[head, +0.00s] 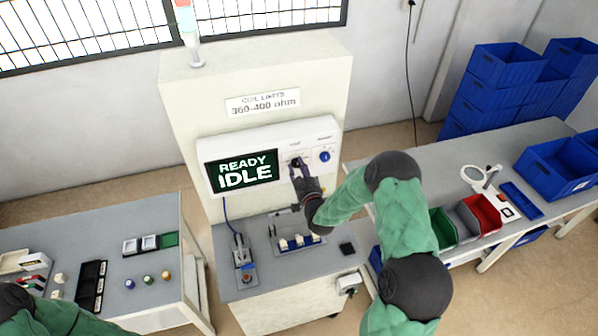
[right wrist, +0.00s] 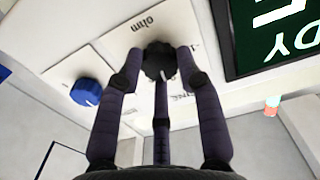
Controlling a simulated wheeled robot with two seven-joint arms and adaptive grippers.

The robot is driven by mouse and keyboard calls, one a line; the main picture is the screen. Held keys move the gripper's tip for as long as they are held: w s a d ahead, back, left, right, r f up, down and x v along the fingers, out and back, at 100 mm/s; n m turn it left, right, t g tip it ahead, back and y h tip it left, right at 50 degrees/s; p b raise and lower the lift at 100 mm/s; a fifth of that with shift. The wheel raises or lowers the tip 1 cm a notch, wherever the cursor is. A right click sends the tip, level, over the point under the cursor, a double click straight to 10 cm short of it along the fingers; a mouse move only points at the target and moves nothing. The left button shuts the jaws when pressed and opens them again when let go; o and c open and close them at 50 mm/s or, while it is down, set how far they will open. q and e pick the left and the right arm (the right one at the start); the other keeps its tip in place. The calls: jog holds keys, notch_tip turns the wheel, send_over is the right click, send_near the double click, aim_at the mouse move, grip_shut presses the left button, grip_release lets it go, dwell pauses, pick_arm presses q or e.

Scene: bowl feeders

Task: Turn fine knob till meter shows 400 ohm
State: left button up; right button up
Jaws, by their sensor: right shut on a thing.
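The white meter panel (head: 215,150) is on the front of a tall cream cabinet. Its dark display (head: 241,172) reads "READY IDLE". A black knob (right wrist: 158,60) sits on the panel between the fingers of my right gripper (head: 299,172). The right wrist view shows the fingers of my right gripper (right wrist: 160,78) shut around this knob. A blue knob (head: 324,156) is to its right in the head view and also shows in the right wrist view (right wrist: 86,92), apart from the fingers. I cannot read which is the fine knob. My left gripper is out of frame.
A sign (head: 262,102) reads "COIL LIMITS 360-400 ohm". Below the panel are a cabled fixture (head: 243,258) and a tray of white parts (head: 298,243). Side tables carry small parts at left, coloured bins (head: 482,213) and blue crates (head: 548,178) at right.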

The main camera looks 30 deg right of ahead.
jog(key=m+b, duration=0.3)
jog(key=b, duration=0.1)
jog(key=shift+m+b, duration=0.85)
jog(key=shift+m, duration=0.15)
jog(key=shift+r, duration=0.1)
jog(key=o, duration=1.1)
jog(key=shift+o, duration=0.2)
jog(key=v, duration=1.2)
